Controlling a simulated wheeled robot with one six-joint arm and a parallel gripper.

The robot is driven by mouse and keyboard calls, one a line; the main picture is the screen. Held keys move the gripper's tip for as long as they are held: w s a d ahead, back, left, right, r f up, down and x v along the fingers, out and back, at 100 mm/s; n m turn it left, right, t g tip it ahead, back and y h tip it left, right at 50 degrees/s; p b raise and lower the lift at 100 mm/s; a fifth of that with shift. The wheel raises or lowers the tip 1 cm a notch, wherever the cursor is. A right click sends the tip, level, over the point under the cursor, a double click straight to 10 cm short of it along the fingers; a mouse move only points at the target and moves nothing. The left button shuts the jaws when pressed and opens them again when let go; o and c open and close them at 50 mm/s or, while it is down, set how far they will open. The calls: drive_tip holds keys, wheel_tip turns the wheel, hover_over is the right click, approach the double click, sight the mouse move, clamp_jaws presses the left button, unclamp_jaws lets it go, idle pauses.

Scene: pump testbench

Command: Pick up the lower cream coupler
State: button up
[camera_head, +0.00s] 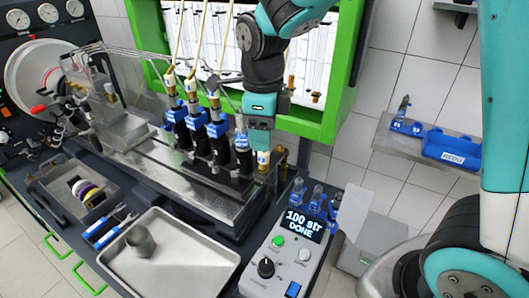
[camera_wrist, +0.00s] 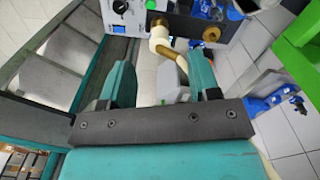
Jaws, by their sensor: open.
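My gripper (camera_head: 259,143) points down at the right end of the pump bench. In the wrist view its two teal fingers (camera_wrist: 163,82) are spread apart with nothing clamped between them. A cream coupler with a brass part (camera_head: 263,157) shows just below the fingertips in the head view. In the wrist view the cream coupler (camera_wrist: 160,38) lies beyond the fingertips, roughly centred between them, with a brass piece beside it. Contact with the fingers cannot be made out. Other cream and brass fittings (camera_head: 213,90) top the row of blue and black pump units.
A control box (camera_head: 286,254) reading "100 str DONE" stands in front, with blue bottles (camera_head: 317,195) behind it. A metal tray (camera_head: 165,264) holds a grey cup (camera_head: 140,242). A green-framed panel (camera_head: 322,125) rises behind the bench. Upright pump units (camera_head: 219,141) stand close left of my gripper.

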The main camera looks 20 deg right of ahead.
sight(263, 154)
wheel_tip(263, 154, down, 6)
drive_tip(key=shift+f+p, duration=0.1)
drive_tip(key=shift+p, duration=0.45)
drive_tip(key=shift+c, duration=0.5)
drive_tip(key=c, duration=0.8)
drive_tip(key=shift+o, duration=0.2)
drive_tip(key=shift+r, duration=0.35)
drive_tip(key=shift+c, duration=0.5)
wheel_tip(263, 154, up, 20)
drive_tip(key=b, duration=0.3)
drive_tip(key=shift+f, duration=0.25)
clamp_jaws()
